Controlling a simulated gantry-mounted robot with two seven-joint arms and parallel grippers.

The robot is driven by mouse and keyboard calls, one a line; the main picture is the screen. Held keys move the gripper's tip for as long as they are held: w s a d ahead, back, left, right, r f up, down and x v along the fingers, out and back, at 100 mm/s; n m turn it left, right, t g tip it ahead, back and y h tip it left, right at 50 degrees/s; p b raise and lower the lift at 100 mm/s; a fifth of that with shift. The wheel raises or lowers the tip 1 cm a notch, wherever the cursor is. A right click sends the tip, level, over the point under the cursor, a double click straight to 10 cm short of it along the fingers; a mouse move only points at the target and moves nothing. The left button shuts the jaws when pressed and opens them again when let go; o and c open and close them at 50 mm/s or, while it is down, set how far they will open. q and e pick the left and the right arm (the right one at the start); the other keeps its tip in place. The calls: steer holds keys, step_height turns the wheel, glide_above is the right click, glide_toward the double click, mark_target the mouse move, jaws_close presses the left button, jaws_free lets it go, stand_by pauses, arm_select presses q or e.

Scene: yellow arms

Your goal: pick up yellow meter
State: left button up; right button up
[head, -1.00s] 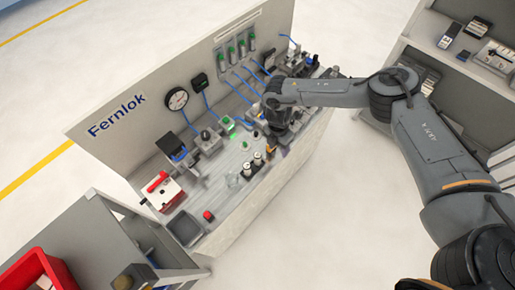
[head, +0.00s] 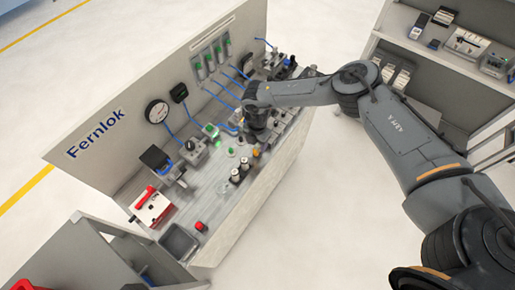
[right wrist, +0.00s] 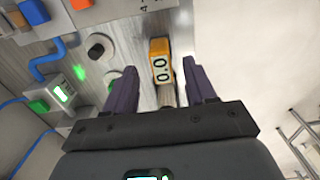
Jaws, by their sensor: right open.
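In the head view my right gripper (head: 256,134) hangs over the right half of the workbench. My left gripper is in neither view.
The workbench (head: 222,222) has a back panel with a gauge (head: 157,111) and blue hoses. Black-topped cylinders (head: 236,176) stand near its front edge. In the wrist view a black knob (right wrist: 97,49) and a green-lit box (right wrist: 60,93) sit left of the fingers. Shelves (head: 392,55) stand at right.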

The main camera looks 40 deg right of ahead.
mark_target(258, 146)
steer(key=shift+f, duration=1.6)
steer(key=shift+s, duration=0.1)
steer(key=shift+c, duration=0.4)
jaws_close()
